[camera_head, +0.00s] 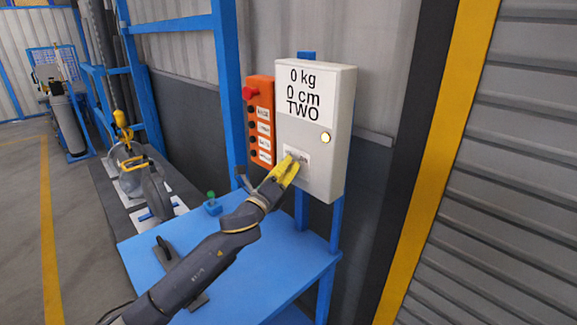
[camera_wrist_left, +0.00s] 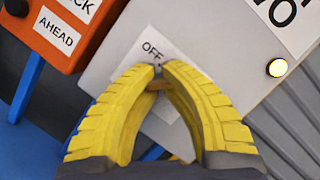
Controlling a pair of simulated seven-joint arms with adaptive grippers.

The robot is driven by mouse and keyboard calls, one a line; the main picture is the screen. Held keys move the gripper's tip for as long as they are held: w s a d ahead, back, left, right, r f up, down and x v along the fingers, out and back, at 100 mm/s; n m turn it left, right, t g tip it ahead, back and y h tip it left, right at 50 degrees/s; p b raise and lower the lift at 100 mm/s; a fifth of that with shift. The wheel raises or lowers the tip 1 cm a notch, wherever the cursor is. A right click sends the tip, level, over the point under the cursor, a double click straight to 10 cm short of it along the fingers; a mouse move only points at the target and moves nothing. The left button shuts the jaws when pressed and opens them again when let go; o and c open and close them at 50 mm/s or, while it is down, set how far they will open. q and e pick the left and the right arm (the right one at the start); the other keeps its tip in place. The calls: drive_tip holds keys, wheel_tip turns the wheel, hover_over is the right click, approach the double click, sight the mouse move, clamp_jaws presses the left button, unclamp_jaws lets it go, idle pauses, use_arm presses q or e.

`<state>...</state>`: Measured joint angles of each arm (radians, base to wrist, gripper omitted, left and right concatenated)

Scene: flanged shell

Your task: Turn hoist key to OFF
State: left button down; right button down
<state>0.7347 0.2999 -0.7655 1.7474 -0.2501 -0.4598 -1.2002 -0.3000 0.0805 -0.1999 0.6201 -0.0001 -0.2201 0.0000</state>
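The grey control box (camera_head: 322,135) stands on a blue post and reads "0 kg, 0 cm, TWO". A white key label (camera_head: 302,153) is on its lower front; in the left wrist view its word "OFF" (camera_wrist_left: 151,49) shows just above the fingertips. My left gripper (camera_head: 290,164) has yellow fingers and reaches this label. In the left wrist view its fingertips (camera_wrist_left: 161,70) are nearly together around a small brownish piece, seemingly the hoist key (camera_wrist_left: 159,86). The fingers hide most of the key, so its angle cannot be told. My right gripper is not in view.
An orange button panel (camera_head: 261,121) with a red knob hangs left of the box. A lit yellowish lamp (camera_head: 326,138) is on the box front. A blue table (camera_head: 262,275) lies below, with a small blue holder (camera_head: 212,206) on it. A shutter wall is at right.

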use_arm(q)
drive_tip(key=shift+n+y, duration=0.3)
drive_tip(key=shift+n, duration=0.1)
drive_tip(key=n+y, duration=0.1)
drive_tip(key=n, duration=0.3)
drive_tip(key=shift+n+g+y, duration=0.3)
drive_tip(key=shift+y, duration=0.1)
drive_tip(key=n+g+y, duration=0.1)
drive_tip(key=n, duration=0.3)
drive_tip(key=n+g, duration=0.1)
drive_tip(key=n, duration=0.3)
drive_tip(key=shift+g, duration=0.4)
drive_tip(key=shift+f+n+g, duration=0.1)
drive_tip(key=shift+n+g, duration=0.8)
drive_tip(key=shift+n, duration=0.7)
drive_tip(key=c, duration=2.1)
unclamp_jaws()
drive_tip(key=o, duration=1)
drive_tip(key=shift+v, duration=6)
